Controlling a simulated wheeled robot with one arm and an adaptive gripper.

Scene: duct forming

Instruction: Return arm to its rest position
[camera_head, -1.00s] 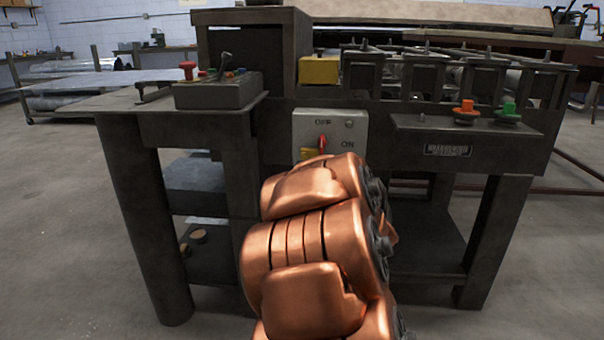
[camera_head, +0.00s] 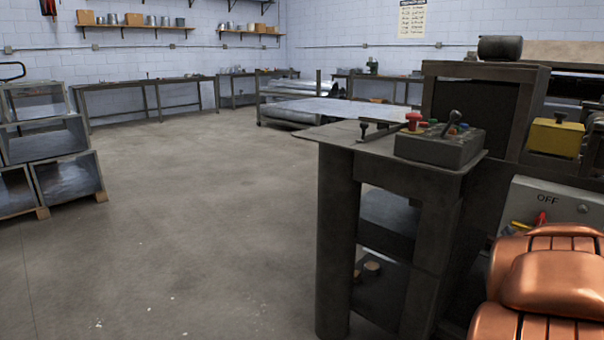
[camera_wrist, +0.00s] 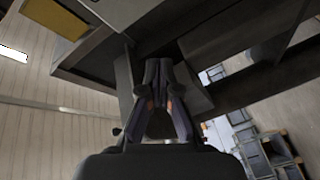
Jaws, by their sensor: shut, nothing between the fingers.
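My copper-coloured arm (camera_head: 548,285) shows at the lower right of the head view, in front of the dark machine (camera_head: 338,230). Its gripper end is hidden there. In the wrist view my gripper (camera_wrist: 158,70) is shut and empty, with its fingertips together. Dark machine parts lie behind the fingers in that view. I cannot tell how far the fingers are from them.
The machine carries a control box (camera_head: 440,146) with a lever and buttons, a grey OFF switch panel (camera_head: 562,206) and a yellow block (camera_head: 556,137). Metal duct pieces (camera_head: 45,140) are stacked at the left. The floor (camera_head: 190,210) between is clear.

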